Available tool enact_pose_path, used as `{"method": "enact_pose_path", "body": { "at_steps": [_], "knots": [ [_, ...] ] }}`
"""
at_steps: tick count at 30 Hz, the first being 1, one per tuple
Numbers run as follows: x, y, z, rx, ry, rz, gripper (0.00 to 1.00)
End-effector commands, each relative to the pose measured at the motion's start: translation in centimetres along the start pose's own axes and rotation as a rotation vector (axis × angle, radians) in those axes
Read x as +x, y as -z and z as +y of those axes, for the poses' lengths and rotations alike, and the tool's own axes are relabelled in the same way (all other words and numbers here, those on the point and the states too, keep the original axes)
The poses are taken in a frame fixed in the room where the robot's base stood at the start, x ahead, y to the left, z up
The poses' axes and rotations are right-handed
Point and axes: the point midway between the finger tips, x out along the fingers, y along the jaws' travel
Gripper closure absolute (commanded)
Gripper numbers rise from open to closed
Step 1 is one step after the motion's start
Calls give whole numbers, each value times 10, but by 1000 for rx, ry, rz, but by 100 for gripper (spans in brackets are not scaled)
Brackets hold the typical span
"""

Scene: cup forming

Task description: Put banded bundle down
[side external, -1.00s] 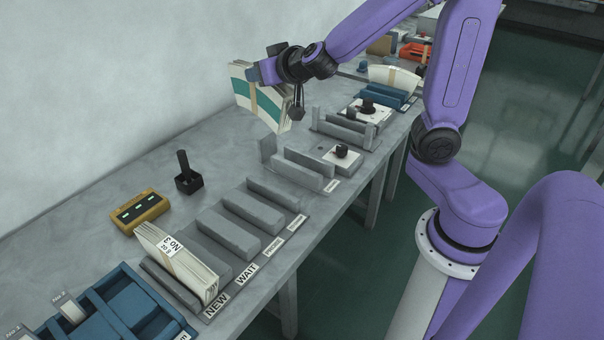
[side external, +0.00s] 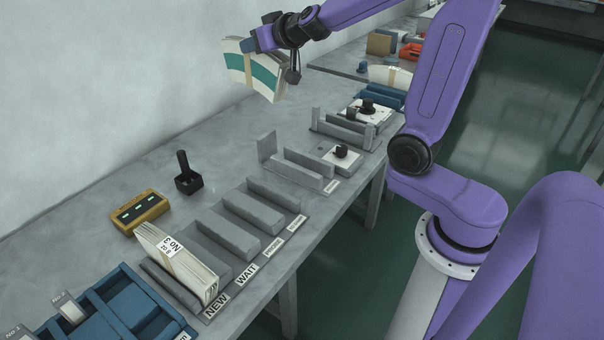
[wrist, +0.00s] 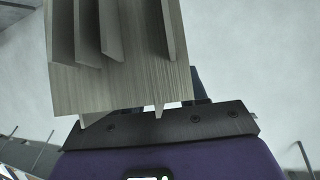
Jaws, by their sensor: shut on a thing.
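My gripper (side external: 262,40) is shut on a banded bundle (side external: 262,76) of curved cream blanks with a green stripe. It holds the bundle by its upper part, tilted, in the air above the back of the bench near the wall. In the wrist view the bundle (wrist: 125,88) shows as a pale block of stacked edges with some sheets standing out, right in front of my gripper. Another banded bundle (side external: 177,262), labelled NO 3, stands in the grey rack (side external: 245,238) at the slot marked NEW. The WAIT slot beside it is empty.
A yellow box with green lights (side external: 139,212) and a black holder (side external: 188,181) stand behind the rack. A blue tray (side external: 120,310) is at the front left.

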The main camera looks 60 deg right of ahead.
Motion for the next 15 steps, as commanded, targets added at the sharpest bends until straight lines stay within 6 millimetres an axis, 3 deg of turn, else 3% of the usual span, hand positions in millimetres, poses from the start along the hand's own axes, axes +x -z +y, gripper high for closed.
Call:
{"method": "enact_pose_path", "body": {
  "at_steps": [15],
  "knots": [
    [9,16,18,-24,55,6,100]
  ]
}}
